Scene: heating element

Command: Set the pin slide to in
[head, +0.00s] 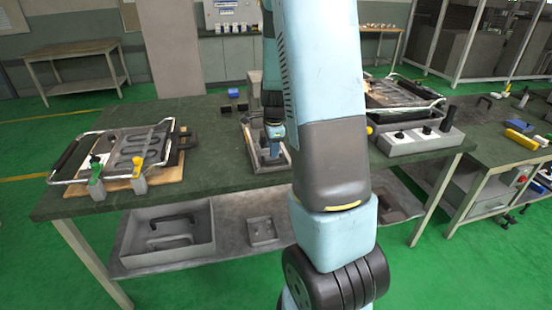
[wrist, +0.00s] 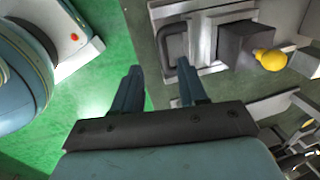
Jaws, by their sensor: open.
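In the wrist view, my gripper (wrist: 160,70) is open, with its two dark blue fingers apart and nothing between them. Beyond the right finger is a pale metal fixture (wrist: 203,18) with a dark looped handle (wrist: 173,47). To its right is a dark grey block (wrist: 245,42) with a yellow knob (wrist: 270,59) beside it. I cannot tell for sure which part is the pin slide or what position it is in. In the head view, the end of my arm hangs over a metal fixture (head: 262,167) mid-bench; my fingers are not clear there.
On the green bench top (head: 215,150), a framed heating element board (head: 130,150) lies at left. A grey box with knobs (head: 420,139) stands at right, before another framed board (head: 400,92). A grey bin (head: 170,238) sits on the lower shelf.

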